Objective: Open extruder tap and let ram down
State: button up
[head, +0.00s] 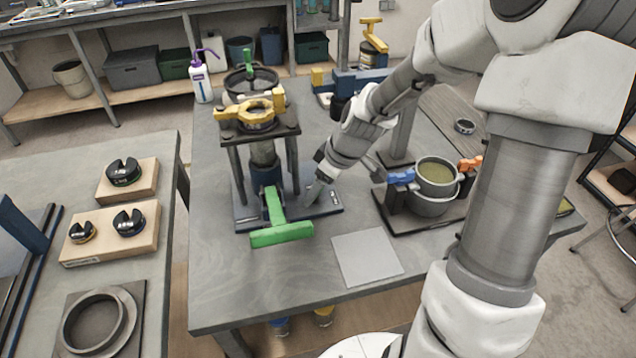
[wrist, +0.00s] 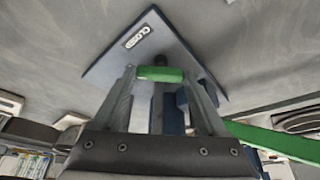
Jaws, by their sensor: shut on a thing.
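The extruder stands on the grey table, with a yellow clamp piece (head: 255,112) on top of its dark posts. A grey cylinder (head: 262,152) hangs between the posts above a blue body (head: 266,178). A large green T-shaped lever (head: 282,234) sticks out at the front; its green bar also shows at the right of the wrist view (wrist: 275,140). My gripper (head: 314,192) is low at the right of the extruder's base plate (head: 240,213). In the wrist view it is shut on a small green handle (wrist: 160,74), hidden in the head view. A label reading CLOSED (wrist: 137,37) lies beyond it.
A pot (head: 437,178) with blue and orange handles stands on a dark base to the right. A square grey plate (head: 367,256) lies in front. A white bottle (head: 201,78) stands at the back left. A side bench at left holds wooden blocks (head: 110,235) with dark rings.

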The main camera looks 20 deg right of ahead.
jog(key=n+p, duration=0.1)
jog(key=n, duration=0.1)
jog(key=n+g+y+p, duration=0.1)
jog(key=n+p, duration=0.1)
jog(key=shift+w+d+r+n+g, duration=0.15)
jog(key=shift+w+r+n+g, duration=0.05)
jog(key=shift+n+g, duration=0.1)
jog(key=shift+w+f+n+g+p, duration=0.1)
jog(key=shift+n+g+p, duration=0.45)
jog(key=shift+n, duration=0.6)
jog(key=shift+w+f+n+g+p, duration=0.1)
jog(key=shift+n+g+p, duration=0.25)
jog(key=shift+n+p, duration=0.6)
jog(key=shift+n, duration=0.3)
jog(key=o, duration=1.3)
jog(key=p+v, duration=0.1)
jog(key=v, duration=1.6)
jog(key=shift+d, duration=0.3)
jog(key=shift+r+p, duration=0.1)
jog(key=shift+p, duration=0.2)
